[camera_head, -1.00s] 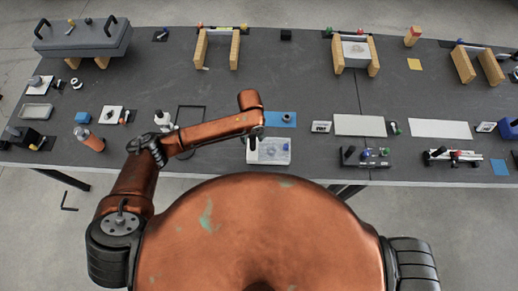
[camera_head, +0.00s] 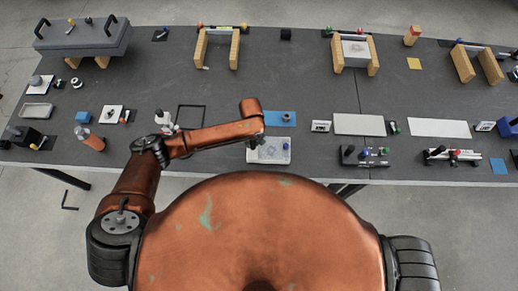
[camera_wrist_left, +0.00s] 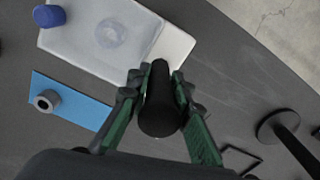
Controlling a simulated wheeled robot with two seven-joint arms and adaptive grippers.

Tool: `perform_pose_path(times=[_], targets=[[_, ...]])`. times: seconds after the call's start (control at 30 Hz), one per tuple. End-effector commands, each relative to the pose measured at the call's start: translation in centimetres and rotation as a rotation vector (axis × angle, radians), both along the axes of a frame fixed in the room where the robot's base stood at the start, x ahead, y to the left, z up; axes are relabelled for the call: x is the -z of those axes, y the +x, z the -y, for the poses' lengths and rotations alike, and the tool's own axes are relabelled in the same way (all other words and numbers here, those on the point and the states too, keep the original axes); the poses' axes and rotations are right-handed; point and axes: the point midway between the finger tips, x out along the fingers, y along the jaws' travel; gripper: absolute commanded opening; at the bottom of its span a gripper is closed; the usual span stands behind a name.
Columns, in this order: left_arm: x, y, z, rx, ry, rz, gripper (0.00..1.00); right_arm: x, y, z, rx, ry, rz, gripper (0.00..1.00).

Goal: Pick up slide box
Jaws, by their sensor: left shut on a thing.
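A pale, flat, box-like case (camera_head: 280,151), which looks like the slide box, lies near the table's front edge. In the left wrist view the case (camera_wrist_left: 85,40) has a grey ring mark, a blue knob on one corner and a whiter end. My left gripper (camera_wrist_left: 160,88) is shut on a black cylindrical piece (camera_wrist_left: 160,112) at that whiter end. I cannot tell whether this piece is joined to the case. In the head view my left gripper (camera_head: 258,137) is at the left end of the case, mostly hidden under my arm. My right gripper is out of view.
A blue mat (camera_head: 280,118) with a small metal ring part (camera_head: 287,118) lies just behind the case. A black frame (camera_head: 191,118) and a white bottle (camera_head: 162,119) are to the left. A black stand with knobs (camera_head: 365,156) is to the right. Table between is bare.

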Motion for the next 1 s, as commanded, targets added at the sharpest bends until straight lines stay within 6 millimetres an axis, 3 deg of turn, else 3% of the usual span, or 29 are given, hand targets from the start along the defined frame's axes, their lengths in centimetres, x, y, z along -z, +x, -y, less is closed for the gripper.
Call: perform_pose_path(times=[0.2, 1.0], targets=[[0.00, 0.00, -0.03, 0.000, 0.000, 0.000, 0.00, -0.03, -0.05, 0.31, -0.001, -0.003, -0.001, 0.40], [-0.32, 0.09, 0.05, 0.000, -0.002, 0.001, 0.00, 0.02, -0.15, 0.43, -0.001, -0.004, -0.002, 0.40]])
